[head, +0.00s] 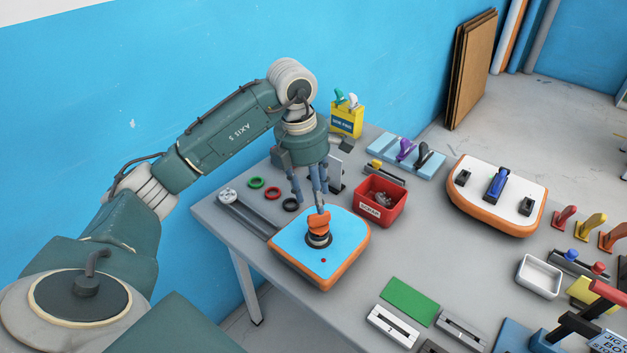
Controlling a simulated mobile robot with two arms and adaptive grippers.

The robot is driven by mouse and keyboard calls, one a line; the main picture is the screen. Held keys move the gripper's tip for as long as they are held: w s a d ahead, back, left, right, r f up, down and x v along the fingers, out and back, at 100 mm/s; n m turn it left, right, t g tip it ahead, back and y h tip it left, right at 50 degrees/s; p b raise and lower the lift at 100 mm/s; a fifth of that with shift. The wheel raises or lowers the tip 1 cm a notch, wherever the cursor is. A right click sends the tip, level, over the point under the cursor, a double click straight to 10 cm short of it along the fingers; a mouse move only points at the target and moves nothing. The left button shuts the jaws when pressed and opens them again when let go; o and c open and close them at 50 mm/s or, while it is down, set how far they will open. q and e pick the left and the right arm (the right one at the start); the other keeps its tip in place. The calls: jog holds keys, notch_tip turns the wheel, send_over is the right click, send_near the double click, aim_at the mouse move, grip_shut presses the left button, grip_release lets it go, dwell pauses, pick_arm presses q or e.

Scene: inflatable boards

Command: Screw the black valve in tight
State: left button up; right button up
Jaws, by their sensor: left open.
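A small inflatable board (290,242) with a blue top and orange sides lies on the grey table near its left end. The black valve (319,241) sits on the board's top as a dark round ring. An orange piece with a knob-like top (318,222) stands upright on the valve and hides its middle. How deep the valve sits cannot be told. My left gripper (311,205) is open, pointing down just above the orange piece. One finger overlaps the orange top in the picture; contact cannot be told. My right gripper is not in view.
Green, red and black rings (273,193) lie left of the gripper. A red bin (380,203) stands close to the right of the board. A second, white-topped board (496,194) lies further right. A green mat (410,303) lies in front.

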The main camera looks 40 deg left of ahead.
aim_at(319, 222)
pick_arm(q)
jog(key=f, duration=0.2)
jog(key=f+p, duration=0.1)
jog(key=f, duration=0.2)
jog(key=w+f, duration=0.1)
jog(key=f, duration=0.1)
jog(key=shift+d+f+p, duration=0.3)
jog(key=shift+d+p, duration=0.05)
jog(key=shift+p, duration=0.05)
jog(key=shift+s+a, duration=0.1)
grip_shut()
jog(key=c, duration=0.9)
grip_release()
jog(key=shift+r, duration=0.1)
grip_shut()
jog(key=shift+m+b, duration=0.85)
jog(key=shift+m, duration=0.25)
jog(key=shift+w+m, duration=0.2)
jog(key=shift+m, duration=0.4)
